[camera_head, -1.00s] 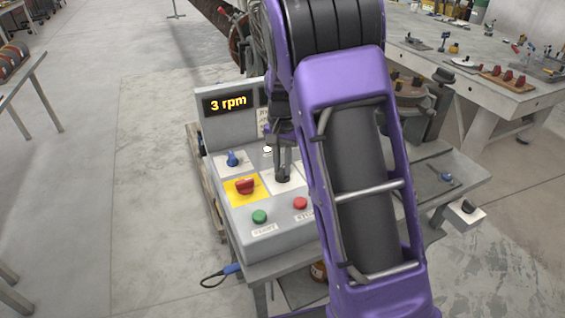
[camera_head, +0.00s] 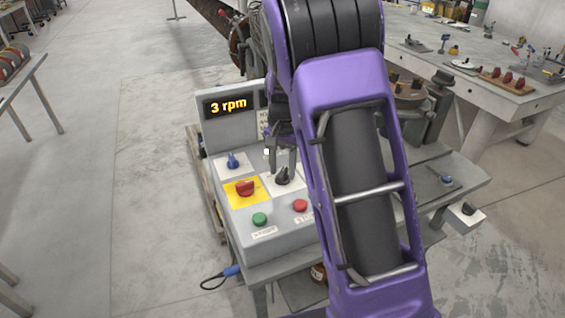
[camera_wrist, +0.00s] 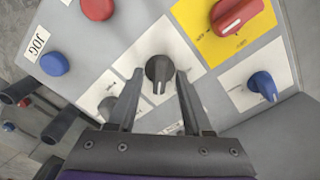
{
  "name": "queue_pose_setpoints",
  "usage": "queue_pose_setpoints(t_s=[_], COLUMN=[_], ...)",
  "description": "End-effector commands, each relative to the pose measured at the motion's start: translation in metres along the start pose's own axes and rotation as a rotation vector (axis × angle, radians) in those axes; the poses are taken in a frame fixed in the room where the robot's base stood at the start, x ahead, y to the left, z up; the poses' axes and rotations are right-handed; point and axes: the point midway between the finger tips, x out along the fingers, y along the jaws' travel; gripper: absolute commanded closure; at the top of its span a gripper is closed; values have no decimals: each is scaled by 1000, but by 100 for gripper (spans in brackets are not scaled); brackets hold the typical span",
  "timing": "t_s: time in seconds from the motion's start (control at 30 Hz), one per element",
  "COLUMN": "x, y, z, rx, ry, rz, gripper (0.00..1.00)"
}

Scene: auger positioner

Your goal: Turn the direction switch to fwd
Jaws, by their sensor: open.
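A black knob with a pointer (camera_wrist: 158,70) sits on a white plate of the grey control panel (camera_head: 285,240). Its pointer faces down in the wrist view, toward my gripper's base. It also shows in the head view (camera_head: 283,177). Its label is not readable, so I cannot confirm that it is the direction switch. My gripper (camera_wrist: 158,84) is open and empty, with one fingertip on either side of the knob in the wrist view. In the head view my gripper (camera_head: 281,157) is just above the knob. I see no clear contact.
Close by are a red selector on a yellow plate (camera_head: 245,187), a blue knob (camera_head: 233,160), green (camera_head: 260,219) and red (camera_head: 300,206) buttons, and a blue JOG button (camera_wrist: 54,64). A grey knob (camera_wrist: 108,105) is partly behind a finger. The display (camera_head: 228,106) reads 3 rpm.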

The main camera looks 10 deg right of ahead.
Motion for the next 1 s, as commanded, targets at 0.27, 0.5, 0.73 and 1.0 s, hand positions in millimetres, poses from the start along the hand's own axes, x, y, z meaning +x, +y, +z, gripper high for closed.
queue_pose_setpoints(t_s=[0.27, 0.5, 0.73, 1.0], x=[-36, -96, -146, -172], y=[0, 0, 0, 0], z=[-1, -1, 0, 0], rx=[-1, 0, 0, 0], ry=[4, 5, 3, 1], rz=[-3, -3, -3, 0], gripper=[50, 50, 50, 50])
